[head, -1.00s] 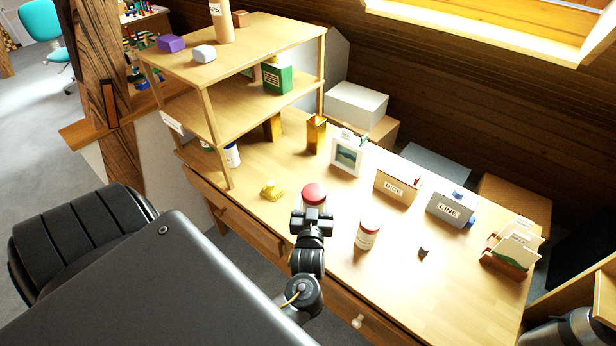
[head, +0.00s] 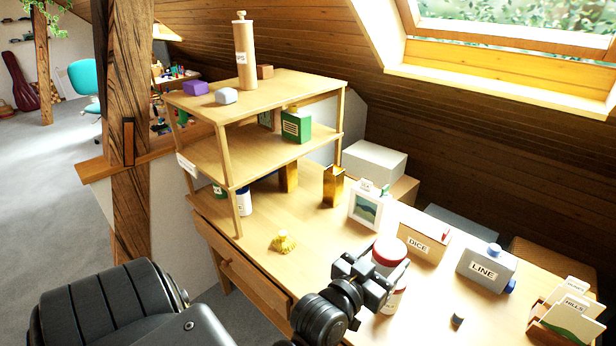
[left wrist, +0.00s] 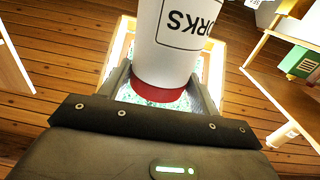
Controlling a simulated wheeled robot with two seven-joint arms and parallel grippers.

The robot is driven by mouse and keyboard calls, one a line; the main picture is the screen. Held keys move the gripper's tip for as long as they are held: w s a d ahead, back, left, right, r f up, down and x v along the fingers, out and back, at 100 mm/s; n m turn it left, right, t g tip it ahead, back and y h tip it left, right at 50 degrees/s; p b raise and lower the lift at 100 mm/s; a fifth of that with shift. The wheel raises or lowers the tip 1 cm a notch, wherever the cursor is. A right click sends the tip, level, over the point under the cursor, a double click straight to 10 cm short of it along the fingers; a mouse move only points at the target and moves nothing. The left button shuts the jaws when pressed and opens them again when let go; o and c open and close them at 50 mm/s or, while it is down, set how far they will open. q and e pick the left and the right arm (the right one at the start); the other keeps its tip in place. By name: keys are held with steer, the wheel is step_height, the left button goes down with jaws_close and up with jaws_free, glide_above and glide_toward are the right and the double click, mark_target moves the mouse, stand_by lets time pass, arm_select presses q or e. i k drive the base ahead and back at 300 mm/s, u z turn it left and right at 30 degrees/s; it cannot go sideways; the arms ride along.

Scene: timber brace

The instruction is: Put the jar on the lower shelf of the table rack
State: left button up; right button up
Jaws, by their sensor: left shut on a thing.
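A white jar with a red lid (head: 391,249) is held by my left gripper (head: 372,272), above the tabletop. In the left wrist view the jar's white body (left wrist: 178,45) shows a partly visible label ending in "ORKS", and its red lid end lies between the fingers. The wooden table rack (head: 340,88) stands to the left at the back, with a top board and a lower shelf (head: 205,150). A green box (head: 297,125) stands on the right part of that lower shelf. My left gripper is to the right of the rack. My right gripper is not in view.
The lower shelf's left part looks clear.

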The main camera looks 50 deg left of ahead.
mark_target(258, 142)
steer(key=z, duration=1.95)
steer(key=k, duration=1.85)
steer(key=u, duration=2.2)
steer(key=i, duration=0.25)
steer(key=u, duration=0.15)
